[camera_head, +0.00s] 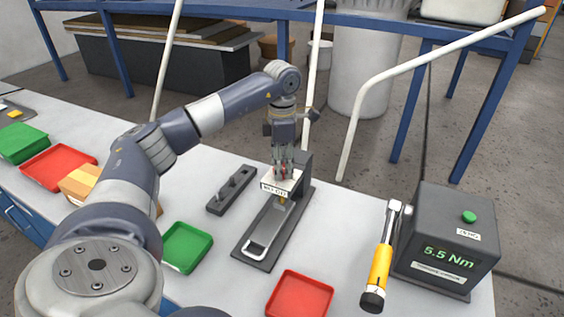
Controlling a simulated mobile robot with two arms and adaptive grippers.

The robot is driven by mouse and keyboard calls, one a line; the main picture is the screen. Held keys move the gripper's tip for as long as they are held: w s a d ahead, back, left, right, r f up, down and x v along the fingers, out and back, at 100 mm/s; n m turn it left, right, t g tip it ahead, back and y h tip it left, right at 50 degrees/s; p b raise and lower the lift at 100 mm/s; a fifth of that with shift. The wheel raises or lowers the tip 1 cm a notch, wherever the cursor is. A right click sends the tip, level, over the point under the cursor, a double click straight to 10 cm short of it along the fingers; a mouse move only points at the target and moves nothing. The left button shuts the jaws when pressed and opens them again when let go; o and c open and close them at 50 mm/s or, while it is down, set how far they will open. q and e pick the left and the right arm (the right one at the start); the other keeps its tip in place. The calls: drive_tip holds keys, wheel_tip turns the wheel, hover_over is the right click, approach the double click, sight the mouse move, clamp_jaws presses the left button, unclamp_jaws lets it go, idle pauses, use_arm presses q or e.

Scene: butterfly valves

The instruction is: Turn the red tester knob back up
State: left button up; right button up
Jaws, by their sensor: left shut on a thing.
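My left arm reaches in from the left, and its gripper (283,168) points down at the back end of a dark grey tester (259,255) on the bench. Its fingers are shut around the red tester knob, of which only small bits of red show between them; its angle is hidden. A white label plate (272,187) sits just below the fingertips. A light metal loop-shaped part (257,249) lies along the tester's base toward the front. My right gripper is not in view.
A dark box (450,240) with a green button shows 5.5 Nm at the right, beside a yellow-handled torque wrench (380,265). Red (300,298) and green (187,246) trays and a dark slotted block (232,189) lie nearby. White pipes rise behind the bench.

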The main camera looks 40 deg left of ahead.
use_arm(q)
drive_tip(key=shift+n, duration=1.7)
drive_tip(key=o, duration=1.1)
drive_tip(key=shift+c, duration=0.2)
drive_tip(key=shift+r, duration=0.1)
wheel_tip(320, 180, up, 12)
